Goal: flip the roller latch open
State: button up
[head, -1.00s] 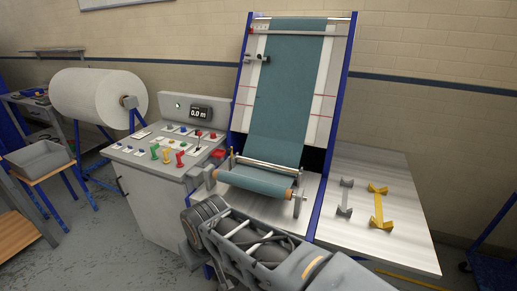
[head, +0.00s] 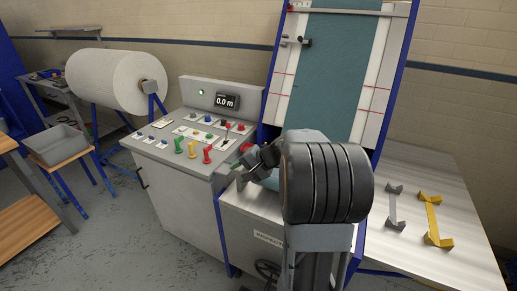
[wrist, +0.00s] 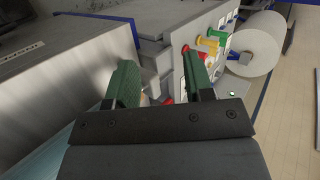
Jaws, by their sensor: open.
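My gripper (head: 243,178) is at the left side of the roller frame, beside the right edge of the control cabinet. In the wrist view, its two green-padded fingers (wrist: 162,82) are apart, with grey stacked blocks (wrist: 153,55) beyond and between them. A small red part (wrist: 168,100) shows low between the fingers. In the head view, a red part (head: 245,147) sits just above my gripper. I cannot tell which of these parts is the roller latch. The cloth roller is mostly hidden behind my arm; a bit of teal cloth (head: 270,180) shows beside it.
The control cabinet (head: 180,205) stands left, with green, yellow and red levers (head: 192,150) on top. The tall blue-framed panel with teal cloth (head: 335,70) rises behind my arm. A grey bracket (head: 393,207) and a yellow bracket (head: 432,220) lie on the right table.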

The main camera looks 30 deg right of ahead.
aim_at(262, 147)
jog(key=w+d+m+t, duration=0.1)
jog(key=d, duration=0.2)
jog(key=w+d+f+m+t, duration=0.1)
jog(key=d, duration=0.3)
jog(key=w+d+m+t, duration=0.1)
jog(key=d+m+t, duration=0.1)
jog(key=d, duration=0.2)
jog(key=shift+f+h, duration=0.3)
jog(key=shift+f, duration=0.05)
jog(key=d+f+m+t+h, duration=0.2)
jog(key=d+m+t, duration=0.1)
jog(key=d, duration=0.7)
jog(key=shift+m, duration=0.3)
jog(key=x, duration=0.4)
jog(key=p+x, duration=0.1)
jog(key=x, duration=0.3)
jog(key=r+p+x, duration=0.1)
jog(key=x, duration=0.3)
jog(key=shift+w+d+f, duration=0.15)
jog(key=shift+w+d, duration=0.05)
jog(key=shift+w, duration=0.25)
jog(key=shift+w+a+f, duration=0.15)
jog(key=shift+w, duration=0.4)
